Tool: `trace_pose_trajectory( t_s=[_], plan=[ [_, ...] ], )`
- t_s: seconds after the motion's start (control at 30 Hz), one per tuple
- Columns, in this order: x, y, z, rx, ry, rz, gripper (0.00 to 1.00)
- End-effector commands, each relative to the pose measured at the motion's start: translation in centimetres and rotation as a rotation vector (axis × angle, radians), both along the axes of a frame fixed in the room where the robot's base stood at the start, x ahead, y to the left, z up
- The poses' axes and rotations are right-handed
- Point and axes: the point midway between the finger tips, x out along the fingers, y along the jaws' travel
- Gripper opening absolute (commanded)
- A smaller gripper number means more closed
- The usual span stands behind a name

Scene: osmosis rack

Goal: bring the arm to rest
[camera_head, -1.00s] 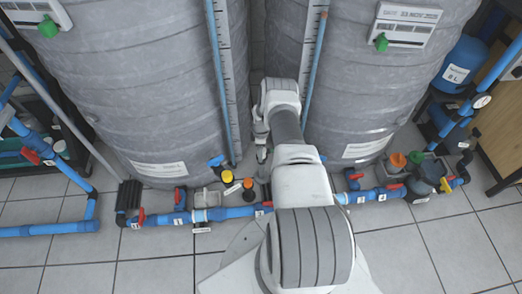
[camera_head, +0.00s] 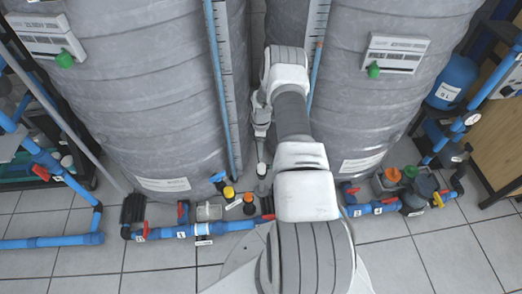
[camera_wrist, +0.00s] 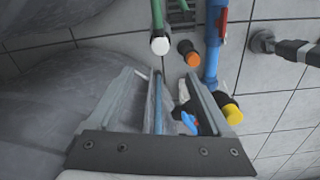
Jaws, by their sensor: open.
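My arm (camera_head: 292,120) reaches away from me over the floor, toward the gap between two large grey tanks. My gripper (camera_head: 261,168) hangs at its far end, small and partly hidden in the head view. In the wrist view my gripper (camera_wrist: 172,80) shows its two fingers wide apart, with nothing held between them. I cannot tell whether the gripper touches anything.
The left tank (camera_head: 150,110) and right tank (camera_head: 375,110) stand on both sides of the arm. A blue pipe (camera_head: 220,228) with red valves runs along their base. A yellow cap (camera_head: 229,193) sticks up near the gripper. The tiled floor (camera_head: 160,268) in front is clear.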

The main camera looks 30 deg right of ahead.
Motion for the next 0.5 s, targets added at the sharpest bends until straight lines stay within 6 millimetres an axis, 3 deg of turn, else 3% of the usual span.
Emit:
trace_pose_trajectory(
  t_s=[0.17,0.5],
  plan=[
    [-0.02,0.01,1.42,0.0,0.0,0.0,0.84],
    [0.0,0.02,1.5,0.0,0.0,0.0,0.84]
  ],
)
